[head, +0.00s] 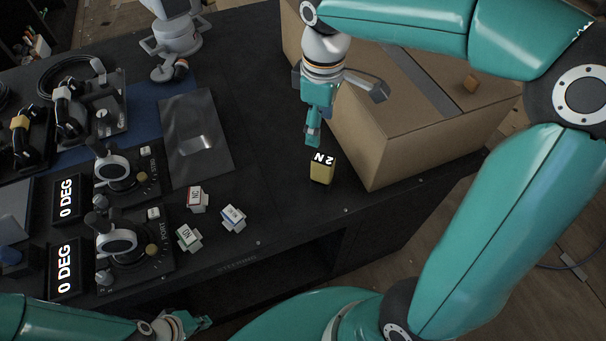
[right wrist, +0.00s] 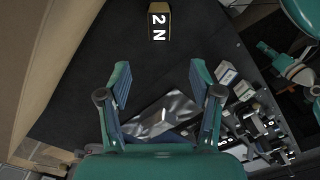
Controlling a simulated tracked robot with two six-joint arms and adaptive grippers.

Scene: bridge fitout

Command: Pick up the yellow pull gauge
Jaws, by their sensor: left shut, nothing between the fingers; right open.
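The yellow pull gauge (head: 322,167) is a small block with "2 N" on its dark top. It stands on the dark bench top beside the cardboard box. In the right wrist view the gauge (right wrist: 160,22) is at the top middle, beyond the fingertips. My right gripper (head: 313,134) points down just above and behind the gauge in the head view. In its wrist view this gripper (right wrist: 159,74) is open, with nothing between the fingers. My left gripper (head: 198,323) is shut and empty at the bottom edge of the head view, in front of the bench.
The large cardboard box (head: 400,130) is close on the right of the gauge. Small labelled blocks (head: 233,218), control levers (head: 118,240) and a dark plate (head: 195,137) are to the left. The bench top around the gauge's left side is clear.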

